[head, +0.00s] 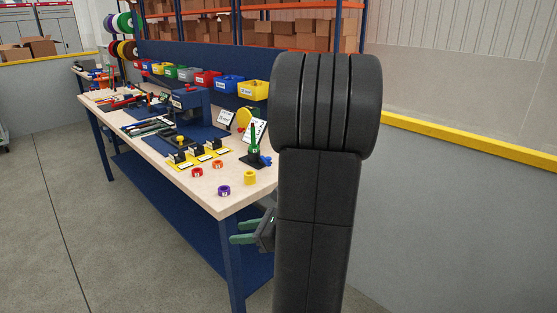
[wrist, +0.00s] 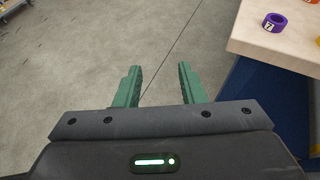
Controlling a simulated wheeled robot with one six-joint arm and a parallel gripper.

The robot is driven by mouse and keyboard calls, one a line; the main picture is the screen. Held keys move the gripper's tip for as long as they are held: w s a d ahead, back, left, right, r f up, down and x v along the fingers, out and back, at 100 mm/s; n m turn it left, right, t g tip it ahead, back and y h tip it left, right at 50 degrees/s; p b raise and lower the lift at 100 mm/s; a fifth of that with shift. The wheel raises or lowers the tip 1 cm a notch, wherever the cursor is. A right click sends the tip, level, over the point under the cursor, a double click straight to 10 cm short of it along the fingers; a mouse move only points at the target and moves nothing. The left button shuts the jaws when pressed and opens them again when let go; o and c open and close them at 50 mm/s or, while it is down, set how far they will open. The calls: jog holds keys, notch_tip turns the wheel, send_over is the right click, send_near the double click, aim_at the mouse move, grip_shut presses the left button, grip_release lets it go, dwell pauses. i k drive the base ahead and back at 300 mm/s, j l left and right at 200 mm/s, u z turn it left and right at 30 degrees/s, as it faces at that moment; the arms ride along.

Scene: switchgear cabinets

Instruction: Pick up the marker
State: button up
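I cannot pick out the marker for certain. Several thin pen-like items (head: 150,128) lie on the workbench, too small to tell apart. A green cone-shaped piece (head: 254,138) stands upright on a dark base near the bench's right end. My gripper (head: 233,232) hangs beside the bench's near end, below the top, partly hidden by my arm. In the wrist view, my gripper (wrist: 158,78) has its two green fingers apart, with only bare floor between and beyond them.
The workbench (head: 216,204) has a pale top with a purple ring (head: 223,190), a red ring (head: 197,172) and a yellow cylinder (head: 249,178) near its front corner. The bench corner (wrist: 255,45) is right of my fingers in the wrist view. The floor (head: 60,200) at left is clear.

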aim_at(217, 165)
jog(key=i+j+z, duration=0.15)
jog(key=j+z, duration=0.25)
jog(key=i+j+z, duration=0.1)
jog(key=j+z, duration=1.2)
jog(key=k+j, duration=0.1)
jog(key=j, duration=0.4)
jog(key=k+j, duration=0.1)
jog(key=j, duration=0.4)
jog(key=k+j, duration=0.1)
jog(key=j, duration=0.4)
jog(key=z, duration=0.05)
